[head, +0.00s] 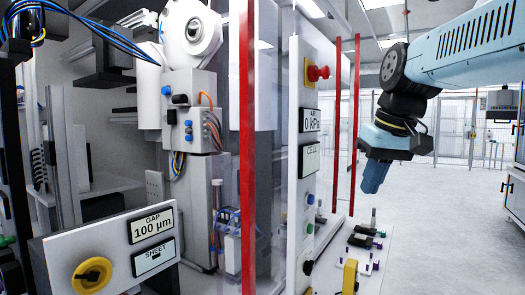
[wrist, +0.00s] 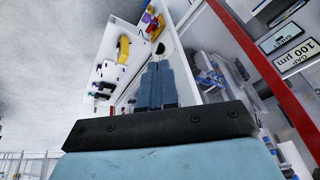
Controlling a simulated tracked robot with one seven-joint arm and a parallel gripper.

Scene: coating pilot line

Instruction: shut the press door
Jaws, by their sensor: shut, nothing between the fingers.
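A clear panel with a red upright edge (head: 248,140) stands at the front of the machine bay in the head view. It looks like the press door, though I cannot tell for certain. Its red edge also crosses the wrist view (wrist: 262,58), at the upper right. The bay behind it is visible at the left. My gripper (head: 373,188) hangs pointing down at the right, apart from the red edge, beyond the white control column. Its blue fingers are together and empty. In the wrist view the fingers (wrist: 156,70) point toward the white column and bench.
The white control column (head: 308,215) carries a red knob (head: 318,73), displays and buttons. More red uprights (head: 336,120) stand behind it. A panel reading 100 µm (head: 152,226) is at lower left. Small tools (head: 366,240) lie on a low white surface. Open floor lies right.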

